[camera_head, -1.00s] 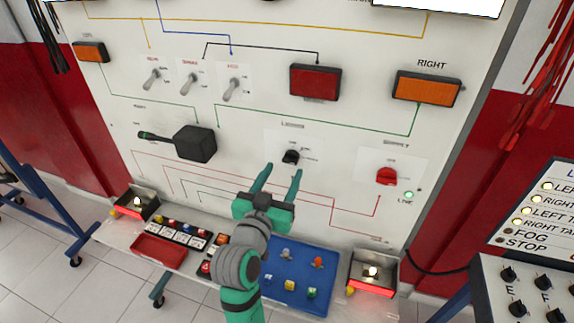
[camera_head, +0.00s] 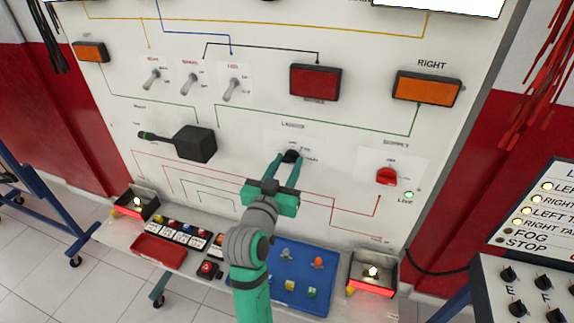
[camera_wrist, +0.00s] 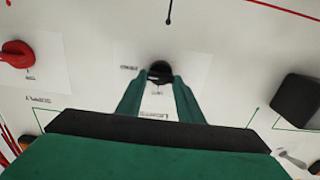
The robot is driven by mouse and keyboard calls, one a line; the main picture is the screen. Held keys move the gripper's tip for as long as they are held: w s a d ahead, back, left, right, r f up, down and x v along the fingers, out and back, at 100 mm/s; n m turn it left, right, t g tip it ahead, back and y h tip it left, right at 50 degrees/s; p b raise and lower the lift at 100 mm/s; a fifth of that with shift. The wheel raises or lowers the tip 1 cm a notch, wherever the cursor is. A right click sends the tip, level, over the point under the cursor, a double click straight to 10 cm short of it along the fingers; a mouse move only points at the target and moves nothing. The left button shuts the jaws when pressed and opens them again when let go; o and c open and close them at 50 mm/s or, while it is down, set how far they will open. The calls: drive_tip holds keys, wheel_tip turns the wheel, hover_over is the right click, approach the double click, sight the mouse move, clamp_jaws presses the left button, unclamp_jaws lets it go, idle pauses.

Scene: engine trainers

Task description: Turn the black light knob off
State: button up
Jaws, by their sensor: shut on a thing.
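The black light knob (camera_head: 291,156) is on the white panel, under the lights label, right of the black box with the lever. It also shows in the wrist view (camera_wrist: 160,71), upside down, between my fingertips. My gripper (camera_head: 288,160) has its two green fingers on either side of the knob, shut on it. In the wrist view the fingertips (camera_wrist: 160,78) touch or nearly cover the knob's sides. The knob's exact pointer direction is too small to tell.
A red supply knob (camera_head: 386,176) sits to the right, with a green live lamp (camera_head: 408,195) below it. The black box (camera_head: 195,144) with a lever stands out to the left. A shelf with a blue tray (camera_head: 322,287) and a red tray (camera_head: 160,248) lies below.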

drive_tip(key=shift+n, duration=0.3)
drive_tip(key=n, duration=0.3)
drive_tip(key=shift+n, duration=0.3)
drive_tip(key=n, duration=0.4)
drive_tip(key=shift+a+f+n, duration=0.1)
drive_tip(key=shift+a+n, duration=0.05)
drive_tip(key=shift+n, duration=0.15)
drive_tip(key=n, duration=0.4)
drive_tip(key=shift+w+f+n, duration=0.1)
drive_tip(key=shift+n, duration=0.2)
drive_tip(key=shift+a+f+n, duration=0.1)
drive_tip(key=shift+n, duration=2.1)
drive_tip(key=o, duration=1.1)
drive_tip(key=shift+c, duration=0.2)
